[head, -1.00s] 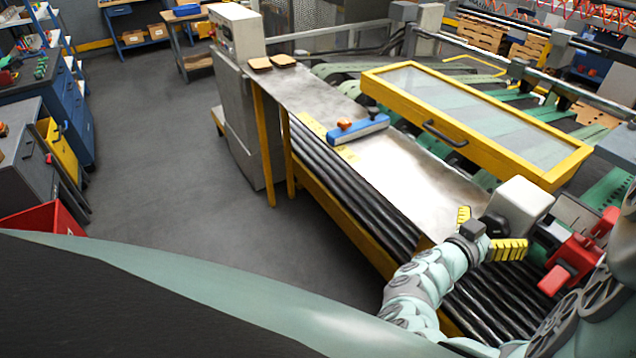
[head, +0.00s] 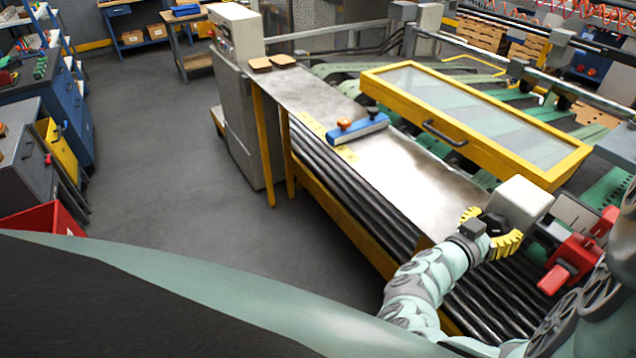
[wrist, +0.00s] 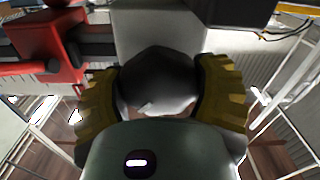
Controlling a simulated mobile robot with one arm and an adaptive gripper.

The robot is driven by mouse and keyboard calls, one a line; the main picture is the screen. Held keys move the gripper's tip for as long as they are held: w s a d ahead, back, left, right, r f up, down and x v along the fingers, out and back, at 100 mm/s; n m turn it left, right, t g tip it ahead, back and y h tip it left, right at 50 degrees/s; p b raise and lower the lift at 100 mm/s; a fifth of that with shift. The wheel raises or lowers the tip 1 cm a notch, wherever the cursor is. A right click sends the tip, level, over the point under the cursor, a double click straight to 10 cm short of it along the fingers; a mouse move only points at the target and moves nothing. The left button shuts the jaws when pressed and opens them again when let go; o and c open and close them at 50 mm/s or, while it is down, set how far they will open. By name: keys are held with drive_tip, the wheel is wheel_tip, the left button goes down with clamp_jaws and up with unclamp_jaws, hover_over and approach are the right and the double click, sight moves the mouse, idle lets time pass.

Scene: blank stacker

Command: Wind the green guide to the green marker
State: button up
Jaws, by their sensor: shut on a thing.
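My gripper (head: 489,230) is at the grey housing (head: 524,200) at the right end of the metal table. Its yellow ribbed fingers are curled around a dark rounded knob on the housing's near side. The wrist view shows the knob (wrist: 157,78) between both fingers, which touch its sides. My gripper and arm hide most of the knob in the head view. I cannot pick out a green guide or a green marker for certain in either view.
A red clamp-like part (head: 572,262) stands close right of my gripper. A yellow-framed clear cover (head: 470,118) lies behind the metal table (head: 400,185). A blue bar with an orange knob (head: 357,129) rests on the table. Dark rollers run along the front.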

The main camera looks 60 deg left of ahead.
drive_tip(key=shift+b, duration=0.4)
drive_tip(key=m+b, duration=0.3)
drive_tip(key=shift+f, duration=0.2)
drive_tip(key=m+b, duration=0.3)
drive_tip(key=shift+m+b, duration=0.35)
drive_tip(key=shift+m, duration=0.05)
drive_tip(key=m+b, duration=0.4)
drive_tip(key=m, duration=0.1)
drive_tip(key=shift+d+r+m+b, duration=0.1)
drive_tip(key=shift+r+m+b, duration=0.1)
drive_tip(key=shift+m+b, duration=0.8)
drive_tip(key=shift+m, duration=0.3)
drive_tip(key=o, duration=1.2)
